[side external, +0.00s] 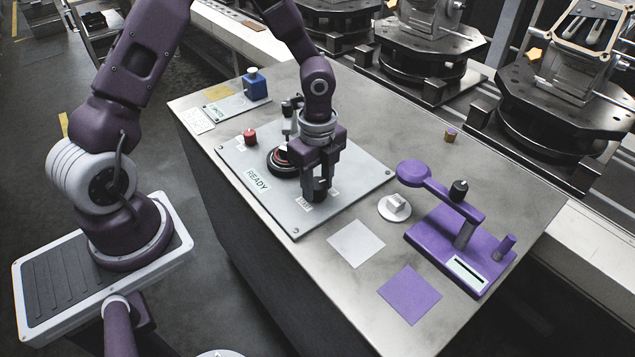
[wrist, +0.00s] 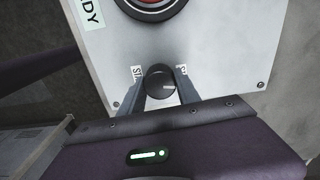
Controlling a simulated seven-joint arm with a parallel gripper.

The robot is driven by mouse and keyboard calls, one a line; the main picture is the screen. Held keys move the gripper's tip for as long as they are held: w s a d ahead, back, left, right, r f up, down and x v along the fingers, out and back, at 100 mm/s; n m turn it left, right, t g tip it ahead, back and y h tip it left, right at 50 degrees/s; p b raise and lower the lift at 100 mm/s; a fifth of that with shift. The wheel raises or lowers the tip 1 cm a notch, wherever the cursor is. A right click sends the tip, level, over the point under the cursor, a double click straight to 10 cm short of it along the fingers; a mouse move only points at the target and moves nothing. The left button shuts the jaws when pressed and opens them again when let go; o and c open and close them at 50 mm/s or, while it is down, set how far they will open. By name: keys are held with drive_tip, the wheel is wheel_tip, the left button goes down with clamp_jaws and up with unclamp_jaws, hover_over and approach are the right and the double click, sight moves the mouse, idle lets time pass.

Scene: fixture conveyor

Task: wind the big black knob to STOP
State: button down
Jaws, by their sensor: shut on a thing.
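The big black knob (wrist: 160,82) sits on the grey control panel (side external: 280,207), and in the wrist view it stands between my two fingers. My gripper (side external: 318,183) points down over the front right part of the panel and is shut on the knob. A light pointer line on the knob's top points right in the wrist view. One small label (wrist: 137,74) is left of the knob and another (wrist: 182,71) is right of it; both are partly covered by my fingers, so their full words cannot be read.
A purple stand (side external: 455,235) and a white dial (side external: 395,207) are to the right. A blue block (side external: 255,84) is at the back left.

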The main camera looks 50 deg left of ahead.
sight(318, 183)
drive_tip(key=c, duration=0.9)
unclamp_jaws()
drive_tip(key=shift+r, duration=0.1)
wheel_tip(318, 183, up, 7)
drive_tip(key=shift+f, duration=0.1)
